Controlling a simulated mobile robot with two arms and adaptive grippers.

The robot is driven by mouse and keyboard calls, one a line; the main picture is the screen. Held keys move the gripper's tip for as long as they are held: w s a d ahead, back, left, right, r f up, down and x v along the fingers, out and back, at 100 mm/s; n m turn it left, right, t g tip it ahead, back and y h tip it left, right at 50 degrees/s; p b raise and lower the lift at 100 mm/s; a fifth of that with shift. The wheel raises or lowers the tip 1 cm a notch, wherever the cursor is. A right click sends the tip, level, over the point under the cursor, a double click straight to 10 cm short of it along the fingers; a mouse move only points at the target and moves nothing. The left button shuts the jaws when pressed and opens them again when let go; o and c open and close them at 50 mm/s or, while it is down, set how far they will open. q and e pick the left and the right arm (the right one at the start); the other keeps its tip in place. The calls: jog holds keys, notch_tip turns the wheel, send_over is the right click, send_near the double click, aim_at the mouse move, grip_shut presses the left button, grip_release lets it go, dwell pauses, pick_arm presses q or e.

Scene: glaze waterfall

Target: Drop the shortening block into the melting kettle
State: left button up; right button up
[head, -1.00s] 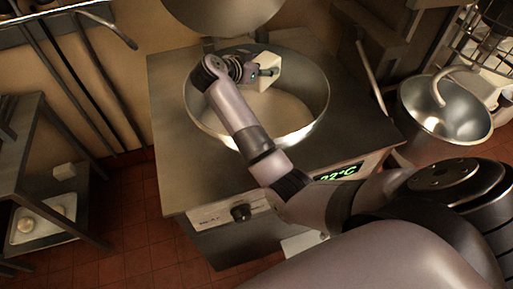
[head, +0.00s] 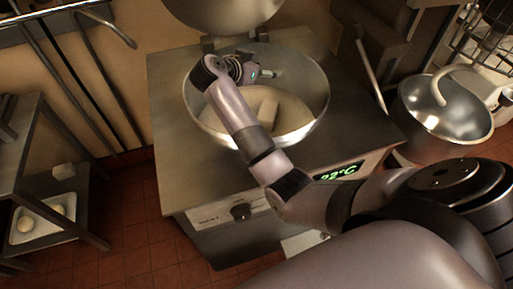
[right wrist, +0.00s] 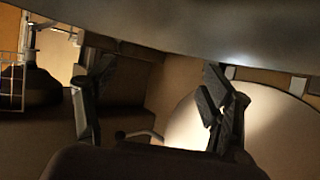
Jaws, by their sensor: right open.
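The melting kettle (head: 318,112) is a wide round metal bowl set in a steel cabinet, with a pale beige surface inside. The pale shortening block (head: 268,108) is in the kettle on that surface, apart from my gripper. My right gripper (head: 272,74) is over the far part of the kettle, empty. In the right wrist view my right gripper (right wrist: 158,70) shows its two dark fingers spread wide with nothing between them. My left gripper is not in view.
A round metal lid (head: 225,8) stands raised behind the kettle. A mixer bowl (head: 445,122) with a hook is at the right. A tray (head: 38,232) with round pale pieces sits on the lower shelf at the left. The cabinet's left top is clear.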

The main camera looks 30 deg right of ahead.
jog(key=v, duration=0.7)
jog(key=shift+a+r, duration=0.2)
